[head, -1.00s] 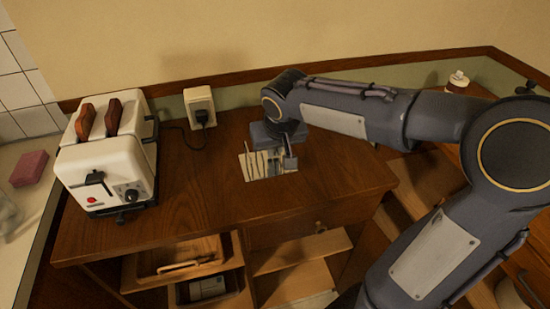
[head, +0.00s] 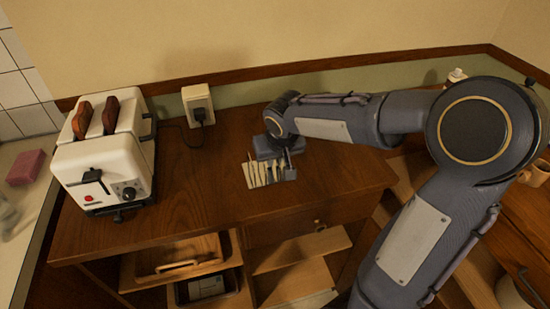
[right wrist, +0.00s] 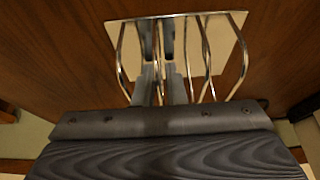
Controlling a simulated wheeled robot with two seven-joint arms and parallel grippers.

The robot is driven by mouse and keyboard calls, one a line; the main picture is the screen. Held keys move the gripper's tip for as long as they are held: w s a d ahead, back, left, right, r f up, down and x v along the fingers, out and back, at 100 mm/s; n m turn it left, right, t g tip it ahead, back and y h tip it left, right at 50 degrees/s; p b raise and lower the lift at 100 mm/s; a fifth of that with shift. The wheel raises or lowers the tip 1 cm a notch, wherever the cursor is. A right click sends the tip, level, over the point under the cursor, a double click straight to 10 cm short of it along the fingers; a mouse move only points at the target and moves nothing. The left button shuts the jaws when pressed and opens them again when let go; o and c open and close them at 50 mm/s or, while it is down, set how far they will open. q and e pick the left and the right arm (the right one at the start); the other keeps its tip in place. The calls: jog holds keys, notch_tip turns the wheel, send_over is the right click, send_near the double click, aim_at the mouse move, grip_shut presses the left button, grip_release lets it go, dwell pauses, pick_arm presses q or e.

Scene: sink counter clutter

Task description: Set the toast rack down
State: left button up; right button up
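The toast rack (head: 257,176) has thin metal wire arches on a pale flat base. It is over the wooden counter, right of the toaster, and its base also shows in the right wrist view (right wrist: 226,52). My right gripper (head: 279,163) reaches down onto it from above. In the right wrist view its two fingers (right wrist: 160,88) are close together around a middle wire of the rack. The rack looks upright and at or very near the counter top; I cannot tell whether its base touches. My left gripper is not in view.
A white toaster (head: 107,170) with two brown slices stands at the counter's left, its cord running to a wall socket (head: 197,104). A pink sponge (head: 26,167) lies by the sink. The counter (head: 195,190) between toaster and rack is clear. Shelves and a drawer sit below its front edge.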

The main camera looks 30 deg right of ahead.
jog(key=shift+o, duration=1.3)
jog(key=shift+r, duration=0.1)
jog(key=shift+r+p, duration=0.25)
jog(key=shift+p, duration=0.05)
jog(key=v, duration=1)
jog(key=shift+s+r+p, duration=0.2)
jog(key=shift+r+p, duration=0.05)
jog(key=shift+p, duration=0.05)
jog(key=shift+s+r, duration=0.15)
jog(key=shift+r, duration=0.1)
jog(key=s+a+f+y, duration=0.2)
jog(key=s+a+f, duration=0.1)
jog(key=s, duration=0.6)
jog(key=s+a+f+n+t+y, duration=0.1)
jog(key=s+a+f+y, duration=0.1)
jog(key=s, duration=0.7)
notch_tip(320, 180, down, 3)
jog(key=shift+a+r+y, duration=0.2)
jog(key=shift+a+y, duration=0.2)
jog(key=shift+a, duration=0.3)
